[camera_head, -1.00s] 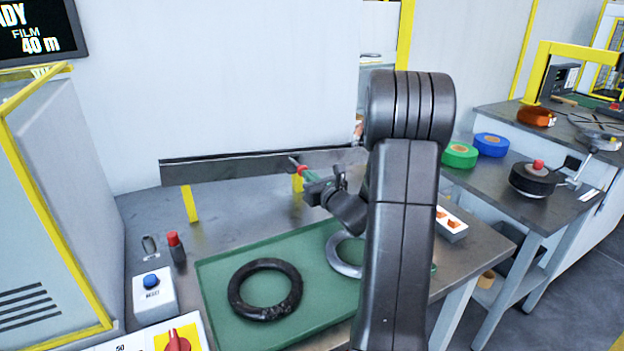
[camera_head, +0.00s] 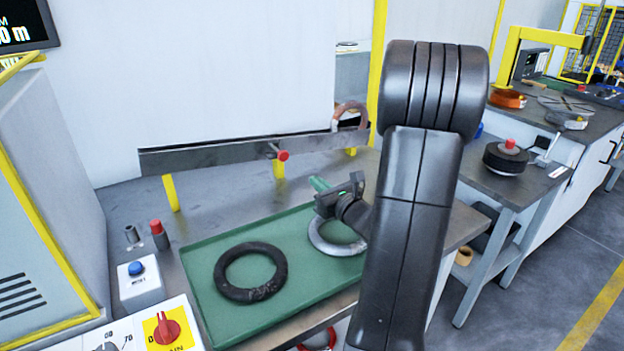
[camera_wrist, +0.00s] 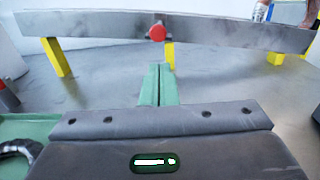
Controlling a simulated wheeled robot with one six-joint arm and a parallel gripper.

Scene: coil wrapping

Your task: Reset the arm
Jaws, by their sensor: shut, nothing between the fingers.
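My gripper (camera_head: 322,185) has green fingers and hangs above the green tray, near the light grey ring in the head view. In the wrist view the gripper (camera_wrist: 158,70) shows its two green fingers pressed together with nothing between them. The fingers point toward a grey metal rail (camera_wrist: 100,25) on yellow posts, which carries a red knob (camera_wrist: 157,33). The rail (camera_head: 215,155) also shows in the head view, behind the gripper and apart from it. My forearm hides part of the table's right side.
The green tray (camera_head: 215,320) holds a black ring (camera_head: 222,275) and a light grey ring (camera_head: 335,248). A blue-button box (camera_head: 140,290) and a red-knob panel (camera_head: 180,310) stand front left. A side table (camera_head: 530,180) bears a black reel (camera_head: 505,160).

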